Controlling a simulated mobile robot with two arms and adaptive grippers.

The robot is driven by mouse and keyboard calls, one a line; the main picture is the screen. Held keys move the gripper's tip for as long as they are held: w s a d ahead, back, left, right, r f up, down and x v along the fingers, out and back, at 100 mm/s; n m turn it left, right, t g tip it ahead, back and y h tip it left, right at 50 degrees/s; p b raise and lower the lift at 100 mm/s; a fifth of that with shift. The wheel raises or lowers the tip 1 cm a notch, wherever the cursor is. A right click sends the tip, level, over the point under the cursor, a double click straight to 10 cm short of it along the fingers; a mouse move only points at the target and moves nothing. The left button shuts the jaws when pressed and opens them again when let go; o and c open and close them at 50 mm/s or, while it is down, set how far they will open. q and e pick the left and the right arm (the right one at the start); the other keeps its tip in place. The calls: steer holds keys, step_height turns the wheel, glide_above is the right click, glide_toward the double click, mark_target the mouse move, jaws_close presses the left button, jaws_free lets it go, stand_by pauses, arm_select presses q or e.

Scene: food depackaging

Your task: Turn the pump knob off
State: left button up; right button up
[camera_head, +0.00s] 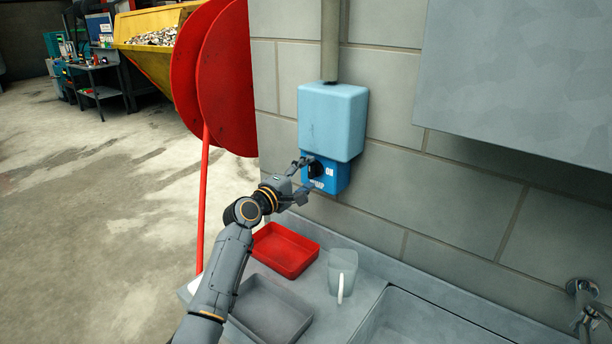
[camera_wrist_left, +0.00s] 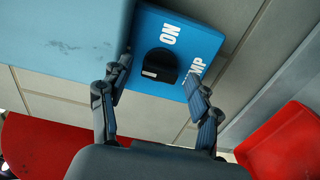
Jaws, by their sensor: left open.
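The pump knob (camera_head: 315,168) is black and sits on a blue switch panel (camera_head: 340,178) under a light blue box (camera_head: 332,122) on the wall. White letters reading ON are beside it. In the left wrist view the knob (camera_wrist_left: 160,66) shows between and beyond the fingertips, with ON and part of the word PUMP on the panel. My left gripper (camera_head: 303,176) is open at the panel, its fingers on either side of the knob. It also shows in the left wrist view (camera_wrist_left: 158,92); I cannot tell whether a finger touches the knob. My right gripper is not in view.
Below the panel are a red tray (camera_head: 268,262), a grey tray (camera_head: 250,318) and a clear pitcher (camera_head: 342,270) on the counter. A sink (camera_head: 400,325) with a tap (camera_head: 585,300) is at right. Red discs (camera_head: 225,80) stand left of the wall.

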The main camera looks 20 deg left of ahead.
arm_select(q)
steer(key=shift+s, duration=0.1)
steer(key=v, duration=1.2)
